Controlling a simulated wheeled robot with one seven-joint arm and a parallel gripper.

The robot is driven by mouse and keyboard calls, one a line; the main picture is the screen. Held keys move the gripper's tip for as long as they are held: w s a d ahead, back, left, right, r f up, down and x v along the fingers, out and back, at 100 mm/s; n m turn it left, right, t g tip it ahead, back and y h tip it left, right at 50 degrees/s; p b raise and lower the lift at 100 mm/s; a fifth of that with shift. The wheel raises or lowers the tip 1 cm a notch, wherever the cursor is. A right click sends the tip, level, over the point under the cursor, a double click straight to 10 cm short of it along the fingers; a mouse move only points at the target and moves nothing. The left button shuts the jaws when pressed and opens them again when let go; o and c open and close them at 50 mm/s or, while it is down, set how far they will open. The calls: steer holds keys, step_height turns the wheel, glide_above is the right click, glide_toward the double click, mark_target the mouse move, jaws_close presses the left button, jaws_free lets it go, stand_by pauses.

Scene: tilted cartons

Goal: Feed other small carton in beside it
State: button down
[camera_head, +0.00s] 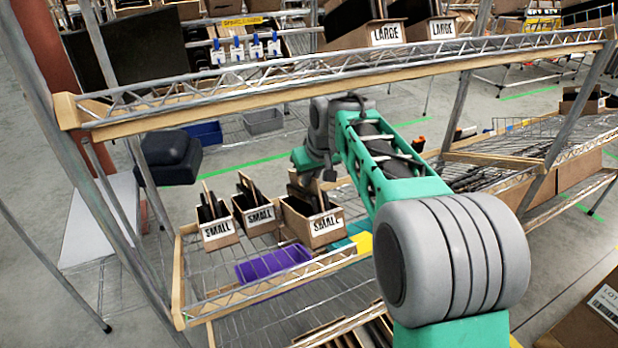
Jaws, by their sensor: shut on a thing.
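Three open cartons labelled SMALL stand in a row on the wire shelf (205,284), dark flat items sticking up from them. They are the left small carton (217,231), the middle small carton (260,215) and the right small carton (325,226). My gripper (312,182) is at the back upper edge of the right carton, shut on it; its fingertips are mostly hidden. The right carton sits slightly forward of the middle one and close beside it. I cannot tell whether they touch, or whether the right carton's base rests on the shelf.
A purple bin (273,263) lies in front of the cartons. A yellow and teal item (362,243) sits right of them, by my arm. A wood-edged upper shelf (350,72) runs above. Cartons labelled LARGE (386,35) stand behind. The shelf's front rail (270,288) is raised.

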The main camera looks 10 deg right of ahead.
stand_by(0.4)
steer(key=c, duration=1.5)
jaws_free()
steer(key=shift+s, duration=0.1)
steer(key=v, duration=0.7)
steer(key=shift+r, duration=0.4)
steer(key=shift+s+r+p, duration=0.15)
steer(key=shift+s+p, duration=0.05)
steer(key=shift+p, duration=0.2)
steer(key=s+p, duration=0.3)
steer(key=s, duration=0.4)
steer(key=s+a+f+m+g+p, duration=0.1)
steer(key=s+p, duration=0.2)
steer(key=s, duration=0.5)
steer(key=s+a+f+m+h+p, duration=0.1)
steer(key=s+p, duration=0.3)
steer(key=s, duration=0.3)
steer(key=shift+s+a+f+g, duration=0.15)
steer(key=shift+s+g, duration=0.2)
steer(key=shift+g, duration=0.05)
